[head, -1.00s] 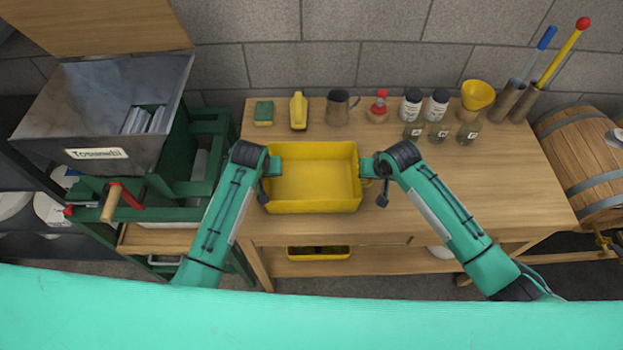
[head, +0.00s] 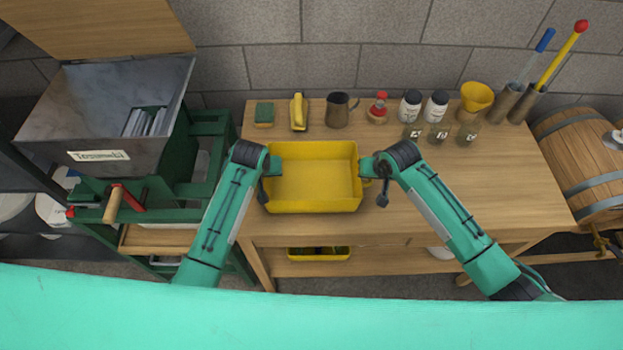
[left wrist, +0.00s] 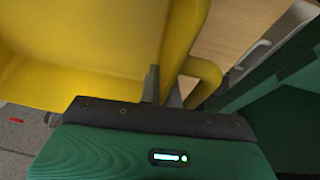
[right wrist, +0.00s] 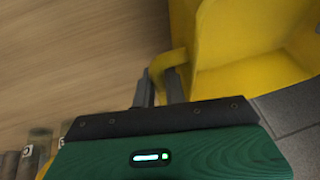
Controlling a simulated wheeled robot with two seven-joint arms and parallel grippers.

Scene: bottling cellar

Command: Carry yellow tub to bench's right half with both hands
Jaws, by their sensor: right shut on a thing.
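The yellow tub (head: 312,206) is empty and level at the front left of the bench (head: 400,224), its near side at or over the front edge. I cannot tell whether it touches the bench. My left gripper (head: 272,168) is at its left side; in the left wrist view its close-set fingers (left wrist: 164,90) are at the tub wall beside the loop handle (left wrist: 208,74). My right gripper (head: 369,168) is shut on the handle (right wrist: 162,64) at the right side, seen between its fingers in the right wrist view. The exact contact on the left is partly hidden.
The bench's right half is clear in front. Along the back stand a sponge (head: 264,114), brush (head: 298,112), jug (head: 338,110), red-topped bottle (head: 378,108), white jars (head: 410,106), small glass jars (head: 438,133) and yellow funnel (head: 476,96). A green machine (head: 120,110) stands left, a barrel (head: 582,160) right.

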